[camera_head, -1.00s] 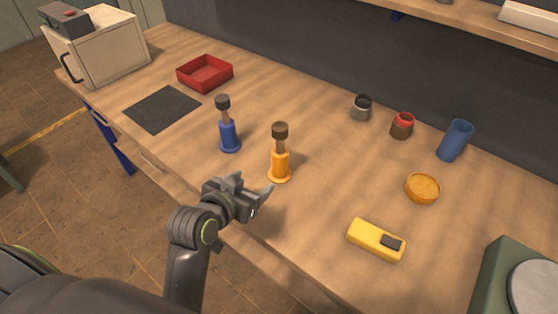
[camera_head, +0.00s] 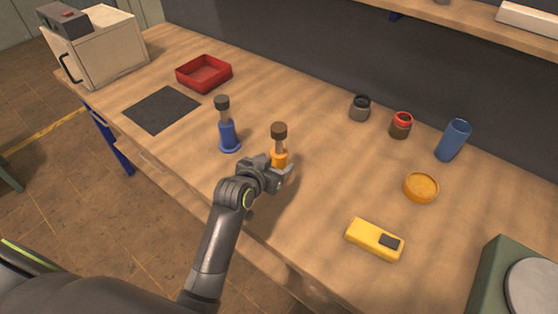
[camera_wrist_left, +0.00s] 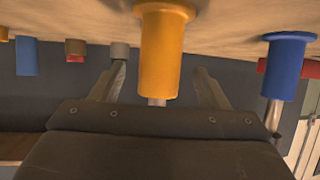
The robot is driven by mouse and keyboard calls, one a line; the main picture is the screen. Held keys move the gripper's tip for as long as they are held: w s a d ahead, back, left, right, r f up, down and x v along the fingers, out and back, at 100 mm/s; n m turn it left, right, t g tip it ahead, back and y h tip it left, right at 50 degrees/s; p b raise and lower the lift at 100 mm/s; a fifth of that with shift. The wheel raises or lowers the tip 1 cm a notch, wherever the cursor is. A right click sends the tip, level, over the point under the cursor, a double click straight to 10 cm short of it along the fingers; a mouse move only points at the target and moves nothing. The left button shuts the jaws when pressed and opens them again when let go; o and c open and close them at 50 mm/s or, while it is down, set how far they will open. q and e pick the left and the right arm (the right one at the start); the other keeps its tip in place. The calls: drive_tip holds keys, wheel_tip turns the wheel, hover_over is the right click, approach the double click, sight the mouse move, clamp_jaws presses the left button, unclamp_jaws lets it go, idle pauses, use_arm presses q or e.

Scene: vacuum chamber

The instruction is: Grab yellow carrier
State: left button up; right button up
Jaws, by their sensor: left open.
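The yellow carrier (camera_head: 280,156) stands upright on the workbench, orange-yellow at the bottom with a dark brown top. My left gripper (camera_head: 279,171) is open at its lower part and covers its base in the head view. In the left wrist view, which looks upside down, the yellow carrier (camera_wrist_left: 162,55) stands between the two spread fingers (camera_wrist_left: 160,85), with gaps on both sides. A similar blue carrier (camera_head: 228,134) stands upright to its left; it also shows at the right of the wrist view (camera_wrist_left: 283,70). My right gripper is not in view.
A yellow handheld device (camera_head: 375,240) lies at the front right. An orange round dish (camera_head: 421,188), a blue cup (camera_head: 453,141) and two small jars are farther back. A red tray (camera_head: 204,74) and a dark mat (camera_head: 161,109) are at the left.

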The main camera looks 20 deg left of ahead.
sight(282, 154)
use_arm(q)
drive_tip(key=shift+w+d, duration=0.1)
drive_tip(key=shift+w, duration=0.3)
drive_tip(key=shift+r+p+x, duration=0.15)
drive_tip(key=shift+x, duration=0.9)
drive_tip(key=shift+r+p+x, duration=0.15)
drive_tip(key=shift+x, duration=0.95)
drive_tip(key=shift+w, duration=0.1)
drive_tip(key=c, duration=1.4)
drive_tip(key=shift+r, duration=0.15)
drive_tip(key=shift+c, duration=0.5)
